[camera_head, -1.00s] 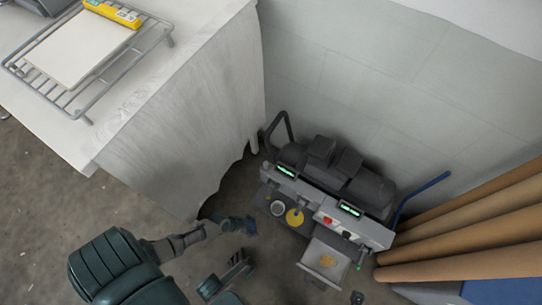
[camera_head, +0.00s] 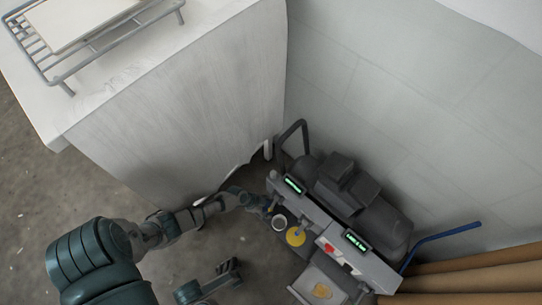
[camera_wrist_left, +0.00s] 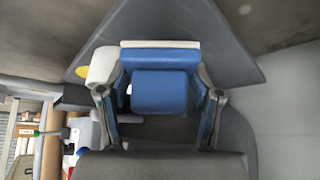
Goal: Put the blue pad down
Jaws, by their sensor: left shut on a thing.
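My left gripper (camera_head: 262,205) reaches to the left end of the grey press machine (camera_head: 340,215). In the left wrist view its two fingers (camera_wrist_left: 157,105) are shut on the blue pad (camera_wrist_left: 160,92), which shows as a blue block between them. A wider blue band with a pale edge lies just beyond it. In the head view the pad is mostly hidden, with only a speck of blue at the gripper tip. I cannot tell whether the pad touches the machine. My right gripper (camera_head: 229,268) is low in the head view, apart from the machine; its fingers are too small to judge.
A white cabinet (camera_head: 180,110) with a wire rack (camera_head: 75,75) on top stands at left. Brown rolls (camera_head: 470,280) lie at right. The floor at left is clear.

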